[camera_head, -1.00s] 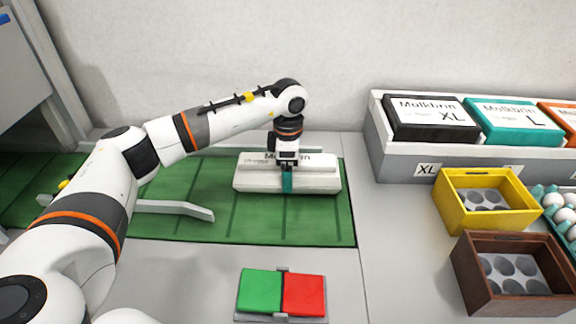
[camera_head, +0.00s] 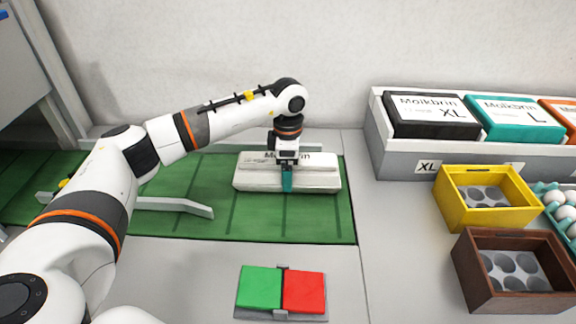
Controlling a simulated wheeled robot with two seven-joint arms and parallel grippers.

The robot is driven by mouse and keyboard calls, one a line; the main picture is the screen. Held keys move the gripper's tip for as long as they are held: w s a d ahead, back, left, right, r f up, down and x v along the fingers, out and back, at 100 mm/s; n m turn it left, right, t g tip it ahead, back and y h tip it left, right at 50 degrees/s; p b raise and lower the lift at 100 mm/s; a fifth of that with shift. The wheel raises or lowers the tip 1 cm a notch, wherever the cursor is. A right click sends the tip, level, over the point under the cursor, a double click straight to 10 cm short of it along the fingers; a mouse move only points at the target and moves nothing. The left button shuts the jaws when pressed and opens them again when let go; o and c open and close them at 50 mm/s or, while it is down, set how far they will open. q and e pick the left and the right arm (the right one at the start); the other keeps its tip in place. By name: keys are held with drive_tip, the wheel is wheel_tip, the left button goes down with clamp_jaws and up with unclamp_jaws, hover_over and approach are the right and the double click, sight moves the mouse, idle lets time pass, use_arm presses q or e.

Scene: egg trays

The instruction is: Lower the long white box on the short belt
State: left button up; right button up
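The long white box (camera_head: 318,178) lies crosswise at the right end of the green belt (camera_head: 230,222), level, with dark lettering on its top. It looks to be on the belt or very close above it; I cannot tell if it touches. My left gripper (camera_head: 287,180) points straight down at the middle of the box, with a teal fingertip in front of its near side. The gripper appears closed around the box; the far finger is hidden. My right gripper is not in view.
A metal guide bar (camera_head: 175,206) crosses the belt on the left. Green (camera_head: 260,287) and red (camera_head: 304,292) buttons sit in front. At right are a yellow box (camera_head: 452,206), a brown box (camera_head: 480,288), an egg tray (camera_head: 556,205) and a grey rack (camera_head: 405,166) of cartons.

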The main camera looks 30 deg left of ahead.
use_arm(q)
drive_tip(key=o, duration=1.2)
wheel_tip(320, 180, up, 12)
drive_tip(key=shift+r+b, duration=0.1)
drive_tip(key=shift+b, duration=0.45)
